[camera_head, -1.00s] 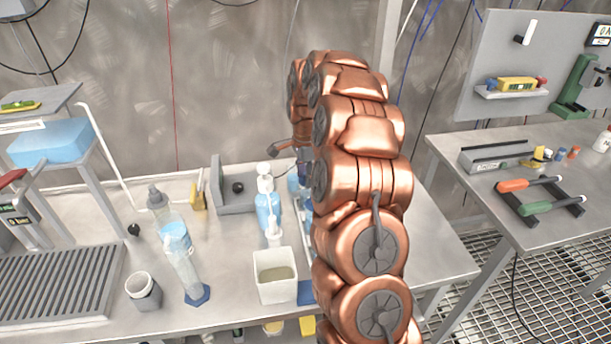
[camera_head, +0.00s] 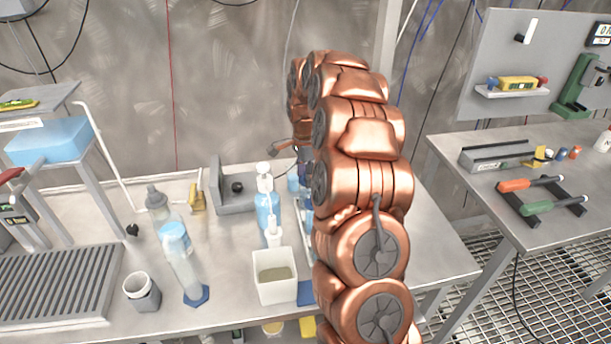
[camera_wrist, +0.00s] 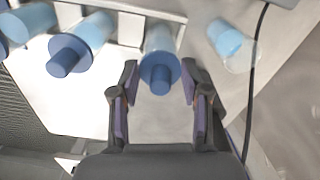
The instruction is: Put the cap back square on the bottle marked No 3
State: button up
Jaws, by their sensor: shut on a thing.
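In the wrist view my gripper (camera_wrist: 159,80) is shut on a dark blue cap (camera_wrist: 160,76), with one finger on each side. The cap is in line with a bottle of light blue liquid (camera_wrist: 160,42); I cannot tell whether it is seated or square. Another blue-capped bottle (camera_wrist: 90,32) is to its left, and a further bottle (camera_wrist: 32,20) is at the far left edge. A vessel of blue liquid (camera_wrist: 230,44) lies to the right. No number is readable. In the head view my copper arm hides the gripper and most of the bottles.
A black cable (camera_wrist: 254,90) runs right of my gripper. A second table (camera_head: 540,175) holds tools.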

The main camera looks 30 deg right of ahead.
jog(key=o, duration=0.9)
jog(key=shift+o, duration=0.2)
jog(key=o, duration=0.4)
jog(key=shift+o, duration=0.2)
jog(key=shift+r, duration=0.1)
jog(key=shift+r, duration=3.4)
